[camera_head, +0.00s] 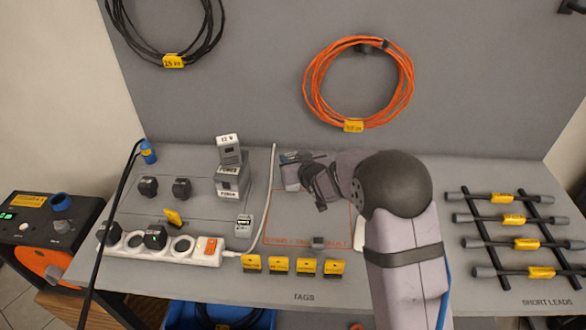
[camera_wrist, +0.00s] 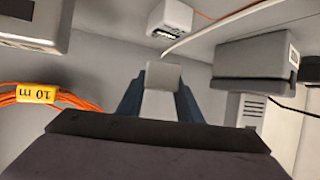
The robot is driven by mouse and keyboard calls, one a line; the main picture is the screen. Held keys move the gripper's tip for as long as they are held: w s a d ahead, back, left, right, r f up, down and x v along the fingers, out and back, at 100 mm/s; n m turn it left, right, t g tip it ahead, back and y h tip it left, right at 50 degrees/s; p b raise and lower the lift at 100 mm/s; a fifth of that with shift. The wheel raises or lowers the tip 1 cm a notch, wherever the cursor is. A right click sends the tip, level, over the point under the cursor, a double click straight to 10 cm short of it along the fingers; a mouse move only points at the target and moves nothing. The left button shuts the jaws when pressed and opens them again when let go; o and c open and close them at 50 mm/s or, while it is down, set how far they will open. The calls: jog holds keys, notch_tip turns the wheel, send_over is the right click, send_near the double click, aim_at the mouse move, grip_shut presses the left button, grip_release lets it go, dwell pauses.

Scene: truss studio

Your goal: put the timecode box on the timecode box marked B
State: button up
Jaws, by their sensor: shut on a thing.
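My gripper (camera_head: 306,180) reaches to the back of the table, near the orange outlined area. In the wrist view, my gripper (camera_wrist: 160,98) is shut on a small pale grey box (camera_wrist: 163,76), seen between the two dark blue fingers. It looks like the timecode box; I can read no mark on it. Another small grey box (camera_head: 318,242) sits at the front edge of the outlined area. I cannot make out a letter B on any box. Grey and dark surfaces (camera_head: 290,158) show by the fingertips; I cannot tell what they are.
A power strip (camera_head: 165,247) and yellow tags (camera_head: 278,265) line the front. Short leads (camera_head: 510,220) lie on the right rack. An orange cable coil (camera_head: 314,100) hangs behind.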

jog(key=shift+f+p, duration=0.45)
jog(key=shift+f, duration=1.6)
jog(key=shift+f, duration=0.2)
jog(key=o, duration=1.1)
jog(key=shift+c, duration=0.2)
jog(key=shift+r, duration=0.1)
